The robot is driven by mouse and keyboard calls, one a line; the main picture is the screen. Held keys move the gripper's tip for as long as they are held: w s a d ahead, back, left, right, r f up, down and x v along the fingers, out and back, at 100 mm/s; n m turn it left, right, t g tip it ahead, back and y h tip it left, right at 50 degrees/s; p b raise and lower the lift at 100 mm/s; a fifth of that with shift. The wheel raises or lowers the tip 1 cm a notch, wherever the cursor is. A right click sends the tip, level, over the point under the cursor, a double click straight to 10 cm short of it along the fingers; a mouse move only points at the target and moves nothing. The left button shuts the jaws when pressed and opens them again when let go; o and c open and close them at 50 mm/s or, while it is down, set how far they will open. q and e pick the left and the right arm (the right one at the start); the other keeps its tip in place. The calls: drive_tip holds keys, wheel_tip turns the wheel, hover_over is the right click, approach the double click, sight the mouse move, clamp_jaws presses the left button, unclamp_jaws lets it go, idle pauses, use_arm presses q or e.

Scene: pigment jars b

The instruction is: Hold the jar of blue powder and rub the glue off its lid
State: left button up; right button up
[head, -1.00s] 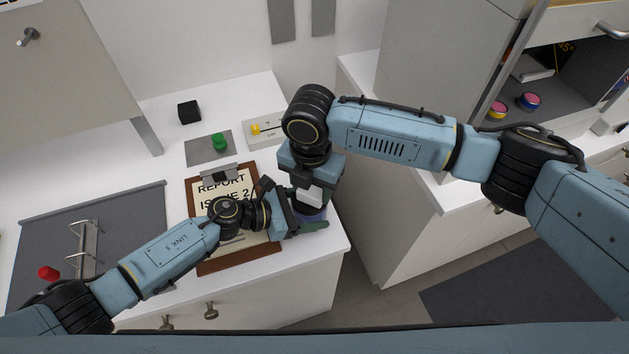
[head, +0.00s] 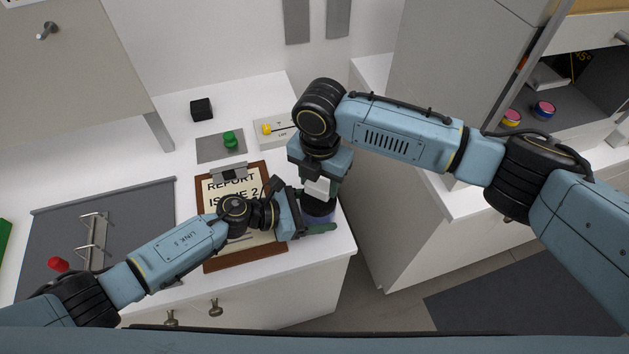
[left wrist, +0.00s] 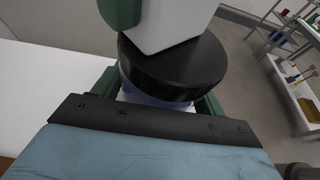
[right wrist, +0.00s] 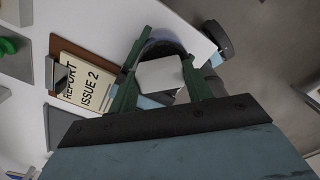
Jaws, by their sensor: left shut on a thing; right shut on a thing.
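The jar of blue powder (head: 318,213) stands near the front right corner of the white counter, its dark lid partly covered. In the left wrist view the black lid (left wrist: 178,72) is on the jar, with a band of blue under it. My left gripper (head: 320,230) is shut around the jar's body, its green fingers below the lid. My right gripper (head: 318,180) is above the jar and shut on a white block (head: 317,189). The block (left wrist: 172,22) appears to rest on the lid's top. I cannot make out any glue on the lid.
A clipboard (head: 213,253) with a report sheet lies left of the jar. Behind are a green knobbed object (head: 230,140), a black cube (head: 201,109) and a small panel with a yellow part (head: 267,129). The counter's right edge is close to the jar.

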use_arm(q)
drive_tip(key=shift+s+a+f, duration=0.15)
drive_tip(key=shift+s+f, duration=0.1)
drive_tip(key=shift+f, duration=0.2)
use_arm(e)
drive_tip(key=shift+d, duration=0.3)
drive_tip(key=shift+r, duration=0.15)
drive_tip(key=shift+s+a+r, duration=0.1)
drive_tip(key=shift+s+r, duration=0.05)
drive_tip(key=shift+r, duration=0.65)
drive_tip(key=shift+s+a+r, duration=0.15)
drive_tip(key=shift+s+r, duration=0.05)
drive_tip(key=shift+r, duration=0.6)
drive_tip(key=shift+s+a+r, duration=0.1)
drive_tip(key=shift+s+r, duration=0.05)
drive_tip(key=shift+r, duration=0.65)
use_arm(q)
drive_tip(key=o, duration=1)
drive_tip(key=shift+c, duration=0.2)
drive_tip(key=o, duration=0.4)
drive_tip(key=shift+w+r, duration=0.15)
drive_tip(key=shift+w, duration=0.05)
drive_tip(key=shift+c, duration=0.2)
drive_tip(key=shift+r, duration=0.1)
